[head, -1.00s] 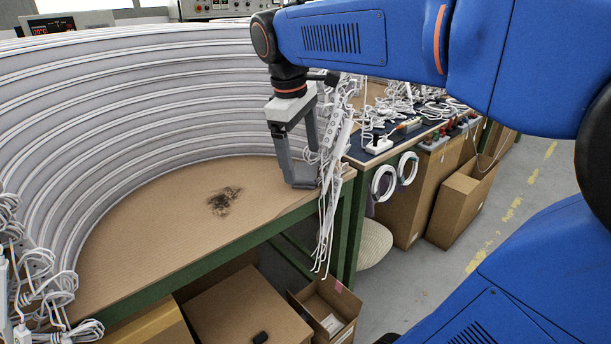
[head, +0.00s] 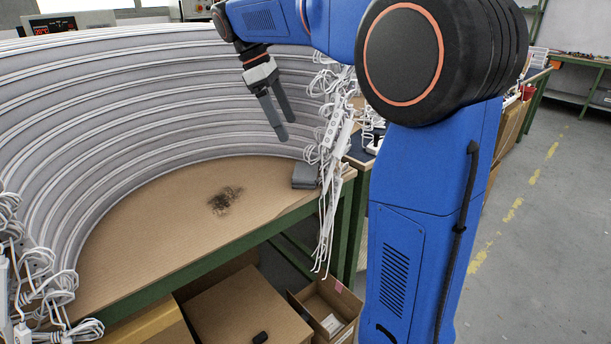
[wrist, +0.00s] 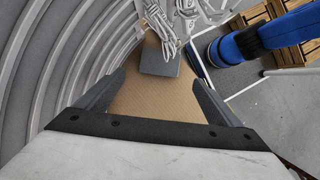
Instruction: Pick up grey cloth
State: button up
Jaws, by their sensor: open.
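The grey cloth (head: 305,175) looks like a small folded grey block. It lies on the brown table top near its right end, beside the hanging white cables. In the wrist view the cloth (wrist: 160,62) lies beyond the fingers, at the upper middle. My gripper (head: 287,130) is open and empty, raised above the table and to the left of the cloth. In the wrist view its two fingers (wrist: 152,90) stand wide apart with bare table between them.
A curved grey ribbed wall (head: 150,110) rings the back of the table (head: 150,245). White cables (head: 328,170) hang at the table's right end. A dark scorched patch (head: 225,200) marks the table top. Cardboard boxes (head: 245,305) stand below.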

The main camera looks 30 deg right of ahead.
send_over(304, 170)
jog(key=a, duration=0.1)
jog(key=f, duration=0.5)
jog(key=w+f, duration=0.1)
jog(key=f, duration=0.2)
jog(key=shift+a, duration=0.2)
jog(key=shift+a+x, duration=0.2)
jog(key=shift+x, duration=1.15)
jog(key=shift+a+x, duration=0.2)
jog(key=shift+x, duration=1.2)
jog(key=shift+w+f, duration=0.15)
jog(key=shift+c, duration=0.4)
jog(key=c, duration=0.8)
jog(key=shift+c, duration=0.2)
